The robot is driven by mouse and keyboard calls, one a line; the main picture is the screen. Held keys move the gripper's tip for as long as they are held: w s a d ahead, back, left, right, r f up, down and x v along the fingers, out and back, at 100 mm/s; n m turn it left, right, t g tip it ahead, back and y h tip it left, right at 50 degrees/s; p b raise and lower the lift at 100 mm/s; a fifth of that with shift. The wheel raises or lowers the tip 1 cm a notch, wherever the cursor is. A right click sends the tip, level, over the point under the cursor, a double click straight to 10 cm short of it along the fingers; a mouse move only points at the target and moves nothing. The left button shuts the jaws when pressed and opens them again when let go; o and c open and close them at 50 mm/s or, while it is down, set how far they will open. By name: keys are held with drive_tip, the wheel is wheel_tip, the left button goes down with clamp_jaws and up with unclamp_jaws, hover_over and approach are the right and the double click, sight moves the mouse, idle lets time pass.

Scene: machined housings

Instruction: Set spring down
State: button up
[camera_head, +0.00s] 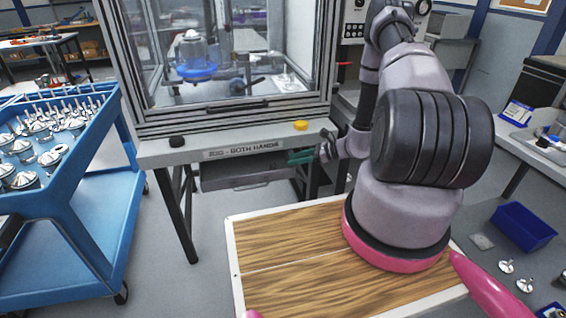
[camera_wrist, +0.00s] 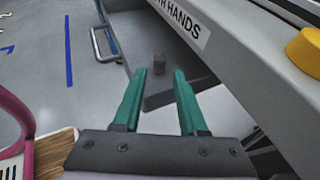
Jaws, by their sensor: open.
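My gripper (camera_wrist: 159,98) is open, with two green fingers spread apart and nothing between their tips. In the head view my gripper (camera_head: 300,157) is at the front edge of the machine bench, above the grey drawer (camera_head: 240,182). A small dark grey cylinder (camera_wrist: 159,64) stands just beyond the fingertips in the wrist view, apart from them. It may be the spring, but it is too small and blurred to tell its coils. In the head view I cannot make out the spring.
The bench edge with its label (camera_head: 245,149) and yellow button (camera_head: 301,125) lies close beside my gripper. A blue cart (camera_head: 75,175) with several housings stands at left. A blue bin (camera_head: 523,228) is at right.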

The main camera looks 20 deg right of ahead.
drive_tip(key=s+a+r+n+g+h, duration=0.15)
drive_tip(key=r+n, duration=0.35)
drive_tip(key=r, duration=1)
drive_tip(key=s+a+r+n+g+h, duration=0.1)
drive_tip(key=s+r+n+g, duration=0.3)
drive_tip(key=r, duration=1)
drive_tip(key=s+r+n+t+h, duration=0.6)
drive_tip(key=s+r+n, duration=0.4)
drive_tip(key=s+r, duration=1)
drive_tip(key=shift+r+h, duration=0.85)
drive_tip(key=shift+r, duration=0.45)
drive_tip(key=shift+s+d+t, duration=0.1)
drive_tip(key=shift+t, duration=0.15)
